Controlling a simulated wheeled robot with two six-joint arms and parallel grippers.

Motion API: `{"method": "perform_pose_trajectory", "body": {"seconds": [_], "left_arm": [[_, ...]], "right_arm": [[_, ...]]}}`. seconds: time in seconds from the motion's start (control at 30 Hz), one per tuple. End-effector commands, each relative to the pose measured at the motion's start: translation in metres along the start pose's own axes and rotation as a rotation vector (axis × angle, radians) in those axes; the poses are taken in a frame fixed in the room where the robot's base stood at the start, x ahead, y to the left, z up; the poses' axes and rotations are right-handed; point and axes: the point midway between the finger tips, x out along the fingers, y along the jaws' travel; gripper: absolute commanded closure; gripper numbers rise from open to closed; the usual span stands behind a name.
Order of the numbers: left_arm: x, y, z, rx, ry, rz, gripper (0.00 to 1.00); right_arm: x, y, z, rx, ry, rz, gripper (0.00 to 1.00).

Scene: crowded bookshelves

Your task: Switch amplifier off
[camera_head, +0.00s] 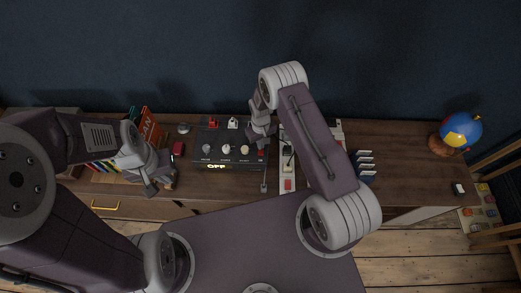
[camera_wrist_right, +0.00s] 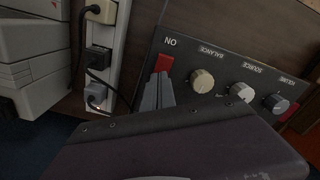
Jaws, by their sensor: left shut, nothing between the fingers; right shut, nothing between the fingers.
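The amplifier (camera_head: 237,161) is a dark box on the desk with several knobs and a lit sign reading OFF (camera_head: 216,167). Its front panel (camera_wrist_right: 222,62) fills the right of the right wrist view, with a red switch (camera_wrist_right: 164,64) at the panel's end beside the letters "NO". My right gripper (camera_wrist_right: 158,82) is shut and empty, its fingertips close to the red switch; I cannot tell if they touch it. My left gripper (camera_head: 150,188) is shut and empty at the desk's front edge, left of the amplifier.
A pale power strip (camera_head: 287,170) with plugs lies right of the amplifier. Books (camera_head: 148,125) stand to the left, near a dark red box (camera_head: 178,148).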

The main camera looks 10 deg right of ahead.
Motion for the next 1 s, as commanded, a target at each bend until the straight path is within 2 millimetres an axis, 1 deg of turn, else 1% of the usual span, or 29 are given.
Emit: {"method": "perform_pose_trajectory", "body": {"seconds": [0.03,0.1,0.6,1.0], "left_arm": [[-0.007,0.000,-0.001,0.000,0.000,0.000,1.00],[-0.012,0.000,-0.001,0.000,0.000,0.000,1.00],[-0.045,0.001,-0.005,0.000,0.000,0.000,1.00],[-0.044,0.001,-0.005,0.000,0.000,0.000,1.00]], "right_arm": [[-0.009,0.000,0.000,0.000,0.001,0.000,1.00],[-0.016,0.000,-0.001,0.000,0.001,0.000,1.00],[-0.064,0.000,0.000,0.000,0.000,0.000,1.00],[-0.064,0.000,0.000,0.000,0.000,0.000,1.00]]}}
